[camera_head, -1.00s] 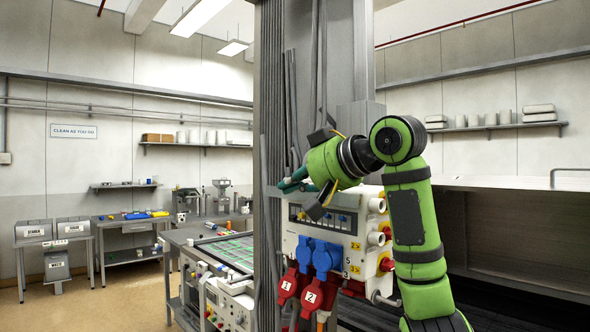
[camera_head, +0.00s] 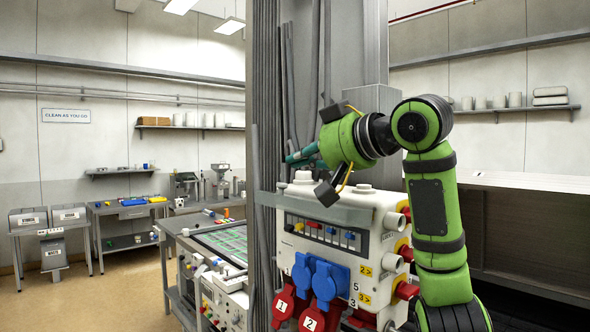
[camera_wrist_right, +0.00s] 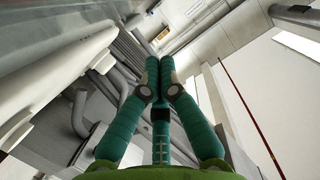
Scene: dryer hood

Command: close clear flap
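The white power box (camera_head: 368,248) stands against the grey column in the head view. Its clear flap (camera_head: 330,211) looks like a pale see-through strip sticking out above the row of switches (camera_head: 322,233), which show uncovered. My right gripper (camera_head: 300,158) is above the box's top, with its teal fingers pointing left. It looks apart from the flap. In the right wrist view its fingertips (camera_wrist_right: 160,66) are together with nothing visible between them. The flap cannot be made out in the wrist view. My left gripper is not in view.
Blue socket covers (camera_head: 328,279) and red plugs (camera_head: 284,306) are on the box's lower front. The grey column (camera_head: 340,130) with cables rises behind. A workbench (camera_head: 215,250) stands to the left.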

